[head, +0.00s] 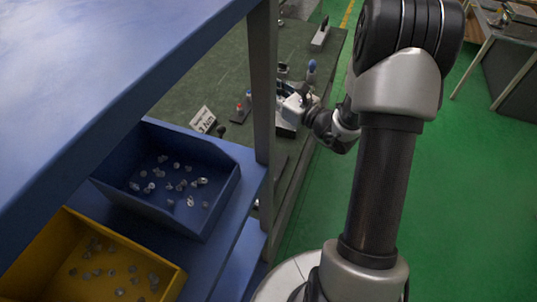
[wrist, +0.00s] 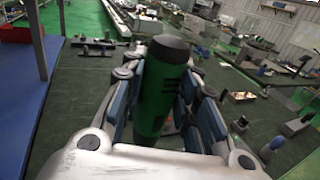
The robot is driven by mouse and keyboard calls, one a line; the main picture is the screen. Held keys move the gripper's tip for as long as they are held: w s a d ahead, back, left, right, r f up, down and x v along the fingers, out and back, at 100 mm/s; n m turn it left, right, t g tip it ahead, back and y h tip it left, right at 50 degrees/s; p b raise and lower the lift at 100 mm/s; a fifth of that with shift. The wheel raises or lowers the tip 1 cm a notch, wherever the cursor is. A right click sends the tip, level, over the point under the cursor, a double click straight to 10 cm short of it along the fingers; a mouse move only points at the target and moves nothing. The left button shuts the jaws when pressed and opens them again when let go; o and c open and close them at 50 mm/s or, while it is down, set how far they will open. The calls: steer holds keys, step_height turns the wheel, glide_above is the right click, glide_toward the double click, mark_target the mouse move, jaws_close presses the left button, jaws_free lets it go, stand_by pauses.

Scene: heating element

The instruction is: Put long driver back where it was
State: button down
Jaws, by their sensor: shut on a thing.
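The long driver (wrist: 163,88), with a green handle and a black end, stands upright between the fingers of my gripper (wrist: 172,100) in the wrist view. The blue finger pads are closed on its handle from both sides. Its lower part is hidden by the gripper body. In the head view my gripper (head: 297,106) is over the dark green workbench (head: 225,66), beyond the shelf post. The driver cannot be made out clearly there.
A blue-handled tool (head: 311,67) stands close to my gripper, and also shows in the wrist view (wrist: 271,146). A white label card (head: 202,119) is on the bench. A blue bin (head: 219,190) and a yellow bin (head: 162,267) hold small metal parts on the blue shelf.

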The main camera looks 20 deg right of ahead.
step_height(320, 180, down, 19)
steer(key=b, duration=0.4)
steer(key=shift+b, duration=0.35)
steer(key=shift+w+d, duration=0.1)
steer(key=shift+f, duration=0.2)
steer(key=c, duration=1.7)
jaws_free()
steer(key=shift+f, duration=0.15)
steer(key=o, duration=0.5)
steer(key=shift+c, duration=0.2)
